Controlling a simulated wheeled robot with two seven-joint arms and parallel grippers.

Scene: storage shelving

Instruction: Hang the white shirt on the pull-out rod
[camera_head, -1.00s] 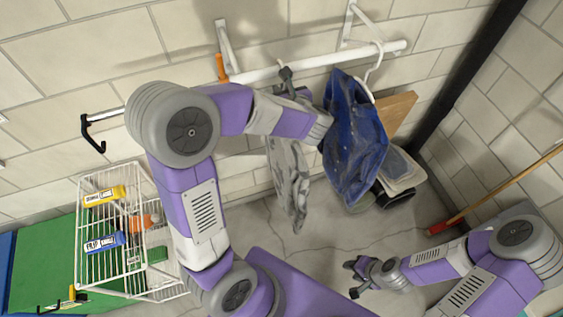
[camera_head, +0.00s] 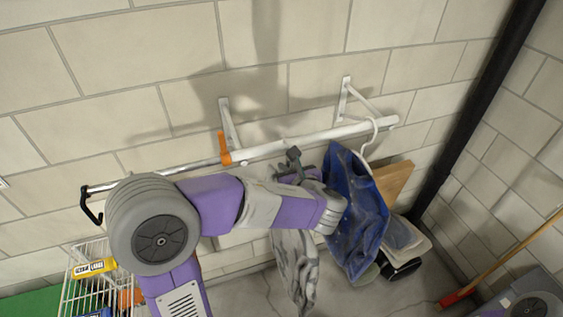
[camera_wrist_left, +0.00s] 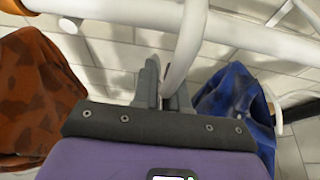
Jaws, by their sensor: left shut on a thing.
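My left gripper (camera_head: 292,160) is just below the pull-out rod (camera_head: 190,166), at its white sleeve (camera_head: 310,138). In the left wrist view its fingers (camera_wrist_left: 164,92) are shut on a white hanger hook (camera_wrist_left: 187,45). The hook rises in front of the white sleeve (camera_wrist_left: 245,36); I cannot tell whether it rests over it. A pale, greyish-white shirt (camera_head: 296,265) hangs below my left forearm, its upper part hidden by the arm. The rod's chrome part reaches left to a black end hook (camera_head: 90,205). My right gripper is out of view.
A blue garment (camera_head: 352,215) hangs on a white hanger at the right end. It also shows in the left wrist view (camera_wrist_left: 232,100), with a brown-orange garment (camera_wrist_left: 38,90) at left. An orange handle (camera_head: 224,148) is on the rod. A wire basket (camera_head: 75,290) stands lower left.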

